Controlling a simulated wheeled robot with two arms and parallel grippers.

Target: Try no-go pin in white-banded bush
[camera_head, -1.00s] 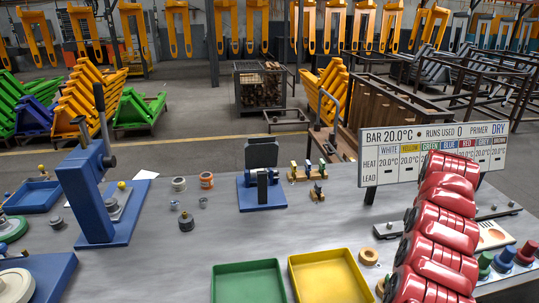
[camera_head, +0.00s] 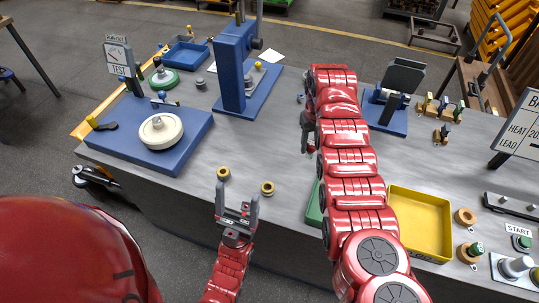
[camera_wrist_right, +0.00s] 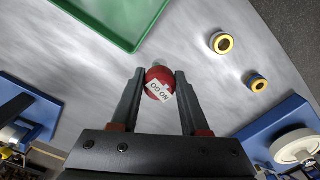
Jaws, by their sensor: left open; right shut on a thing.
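The no-go pin's red head (camera_wrist_right: 158,79), with a white tag lettered upside down, is between the fingers of my right gripper (camera_wrist_right: 160,73), which is shut on it. In the head view that gripper (camera_head: 307,132) is mostly hidden by my right arm, above the table. The white-banded bush (camera_wrist_right: 214,42), with a yellow top ring, lies on the table apart from the pin; it also shows in the head view (camera_head: 268,193). My left gripper (camera_head: 237,205) is open and empty, close to this bush at the table's front edge.
A blue-banded bush (camera_wrist_right: 251,80) lies beside the white one. A blue base (camera_head: 190,132) with a white disc stands left, a blue press (camera_head: 231,70) behind. The green tray (camera_wrist_right: 90,10) is partly hidden in the head view; a yellow tray (camera_head: 420,225) is right.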

